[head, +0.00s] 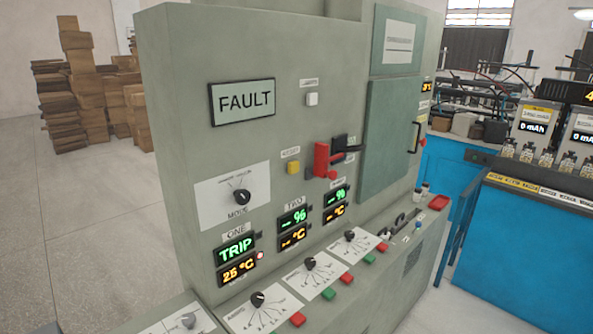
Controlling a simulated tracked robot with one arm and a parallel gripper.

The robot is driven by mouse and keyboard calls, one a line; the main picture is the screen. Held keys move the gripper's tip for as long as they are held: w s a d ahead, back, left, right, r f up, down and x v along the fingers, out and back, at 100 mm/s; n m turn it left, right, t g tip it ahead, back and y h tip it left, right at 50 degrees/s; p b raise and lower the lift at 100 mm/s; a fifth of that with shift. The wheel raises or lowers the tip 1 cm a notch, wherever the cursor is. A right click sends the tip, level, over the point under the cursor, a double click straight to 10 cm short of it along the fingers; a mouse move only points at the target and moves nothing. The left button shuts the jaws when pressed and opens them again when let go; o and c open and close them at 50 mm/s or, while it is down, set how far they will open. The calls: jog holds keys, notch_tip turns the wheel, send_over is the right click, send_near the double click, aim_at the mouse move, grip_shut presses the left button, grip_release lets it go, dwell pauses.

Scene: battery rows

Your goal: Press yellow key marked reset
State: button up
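The yellow key (293,167) is a small square button on the front of the grey-green cabinet (200,120). A small tan label (290,154) sits just above it; its lettering is too small to read surely. The key is right of and below the FAULT window (242,101) and left of a red switch lever (322,159). Nothing covers the key. My gripper is not in view.
A white button (312,99) sits above the key. A mode dial (241,197) is lower left, and lit displays (235,250) are below. Knobs and red and green buttons line the sloping desk. Stacked boxes (82,85) stand far left; a blue bench (520,240) is right.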

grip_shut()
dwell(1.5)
